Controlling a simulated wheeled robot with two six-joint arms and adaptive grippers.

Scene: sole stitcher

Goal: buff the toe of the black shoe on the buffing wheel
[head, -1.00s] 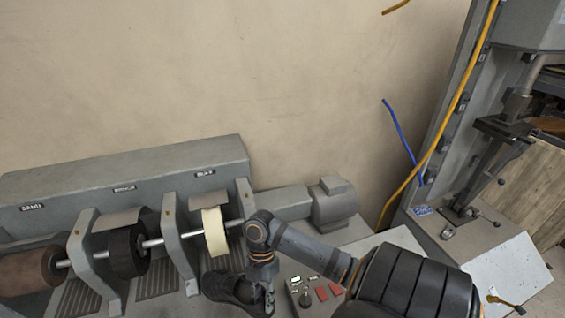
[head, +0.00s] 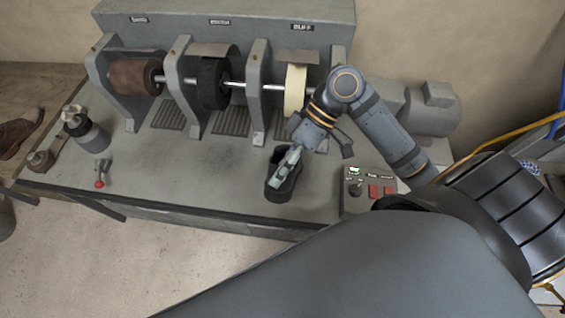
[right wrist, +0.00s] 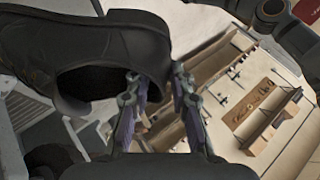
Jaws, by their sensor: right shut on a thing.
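The black shoe (head: 272,188) is in the head view, in front of the buffing wheel and apart from it. It also shows large in the right wrist view (right wrist: 95,40), with its dark opening facing the fingers. My right gripper (head: 288,165) is shut on the shoe; in the right wrist view its fingers (right wrist: 158,82) pinch the shoe's rim at the opening. The toe is hard to make out in the head view. The cream buffing wheel (head: 296,90) sits on the shaft under the BUFF label. My left gripper is not in view.
A dark brush wheel (head: 212,85) and a brown sanding drum (head: 133,78) share the shaft, between grey uprights. A control panel (head: 370,189) with red buttons lies right of the shoe. A brown shoe (head: 20,135) is at far left.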

